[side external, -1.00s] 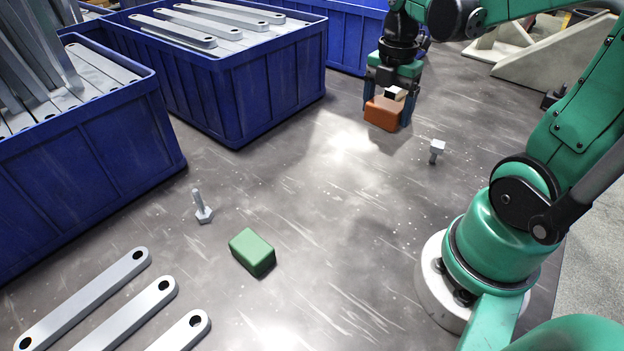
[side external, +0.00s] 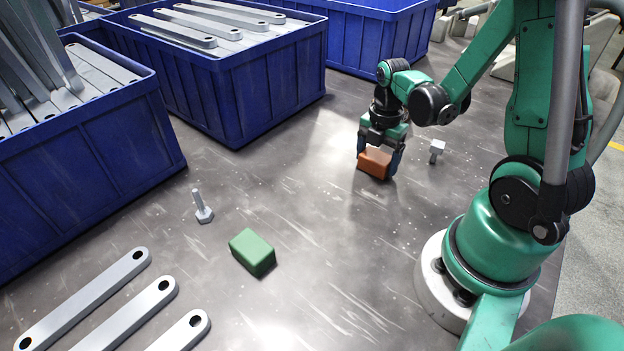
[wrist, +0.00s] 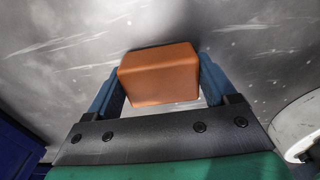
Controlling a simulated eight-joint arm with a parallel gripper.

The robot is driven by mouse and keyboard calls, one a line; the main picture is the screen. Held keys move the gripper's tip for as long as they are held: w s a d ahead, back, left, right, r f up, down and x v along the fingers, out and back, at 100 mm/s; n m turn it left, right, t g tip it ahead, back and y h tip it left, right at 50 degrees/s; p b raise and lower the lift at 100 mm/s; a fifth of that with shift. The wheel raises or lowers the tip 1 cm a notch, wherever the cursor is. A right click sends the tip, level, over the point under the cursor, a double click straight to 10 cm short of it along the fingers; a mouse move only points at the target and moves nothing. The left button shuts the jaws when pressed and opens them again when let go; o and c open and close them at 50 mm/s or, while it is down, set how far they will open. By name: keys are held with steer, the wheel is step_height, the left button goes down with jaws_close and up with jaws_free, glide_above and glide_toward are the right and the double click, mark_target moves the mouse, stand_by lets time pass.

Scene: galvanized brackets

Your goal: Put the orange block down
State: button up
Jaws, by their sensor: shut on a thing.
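The orange block (side external: 374,163) is between the two blue fingers of my gripper (side external: 378,165), which is shut on it. The block is low, at or just above the metal table; I cannot tell whether it touches. In the wrist view the orange block (wrist: 160,75) sits between the fingertips of my gripper (wrist: 160,85), with the grey table surface beyond it. A green block (side external: 252,251) lies on the table, apart from my gripper, toward the lower left.
A bolt (side external: 202,207) stands on its head left of the green block. Another bolt (side external: 437,149) is close to the right of my gripper. Blue crates (side external: 235,95) of metal bars stand at the back left. Flat brackets (side external: 85,297) lie at the lower left. The table's middle is clear.

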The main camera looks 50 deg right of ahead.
mark_target(378, 155)
steer(key=shift+f, duration=0.15)
steer(key=o, duration=1.3)
steer(key=shift+c, duration=0.2)
step_height(378, 155, up, 12)
steer(key=w+a+r+m+t, duration=0.1)
steer(key=w+a+m+t, duration=0.2)
steer(key=a+m+t, duration=0.4)
steer(key=shift+a+r+m, duration=0.15)
steer(key=shift+a+m, duration=3)
steer(key=shift+m, duration=2.35)
steer(key=shift+w, duration=0.1)
